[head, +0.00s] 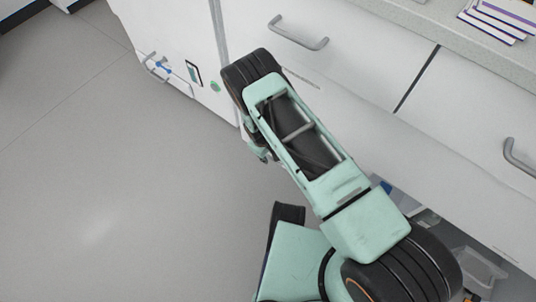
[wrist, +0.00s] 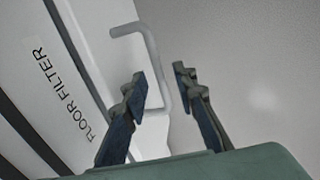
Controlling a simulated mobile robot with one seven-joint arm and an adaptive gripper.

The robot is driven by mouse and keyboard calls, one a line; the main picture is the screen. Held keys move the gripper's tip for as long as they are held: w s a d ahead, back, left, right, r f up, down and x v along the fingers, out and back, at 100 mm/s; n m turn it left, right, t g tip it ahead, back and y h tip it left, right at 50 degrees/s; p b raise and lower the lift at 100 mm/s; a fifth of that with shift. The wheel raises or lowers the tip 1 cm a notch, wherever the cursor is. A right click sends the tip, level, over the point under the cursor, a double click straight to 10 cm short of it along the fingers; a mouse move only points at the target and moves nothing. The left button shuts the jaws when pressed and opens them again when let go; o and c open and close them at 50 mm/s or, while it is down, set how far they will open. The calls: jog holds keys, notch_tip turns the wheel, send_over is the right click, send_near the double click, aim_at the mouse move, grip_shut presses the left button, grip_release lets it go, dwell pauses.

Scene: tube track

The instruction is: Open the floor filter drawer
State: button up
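In the wrist view, a white front (wrist: 60,50) at the left carries the label "FLOOR FILTER" in dark letters. A grey bent bar handle (wrist: 155,65) stands out from the white surface beside it. My gripper (wrist: 160,76) is open, its two dark fingers apart. In the picture the handle's bar passes between the fingertips; I cannot tell whether they touch it or how deep it lies between them. In the head view my gripper (head: 262,153) is mostly hidden behind my arm, low beside the white cabinet. The floor filter drawer is hidden there.
White cabinet drawers with grey handles (head: 300,36) line the right, under a counter (head: 465,40) with leaflets (head: 492,20). Clear bins (head: 478,268) sit below at the lower right. A panel with small fittings (head: 168,70) is at the top. Grey floor (head: 110,180) at the left is clear.

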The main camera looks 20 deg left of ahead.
grip_shut()
jog(key=shift+s, duration=0.1)
dwell(0.3)
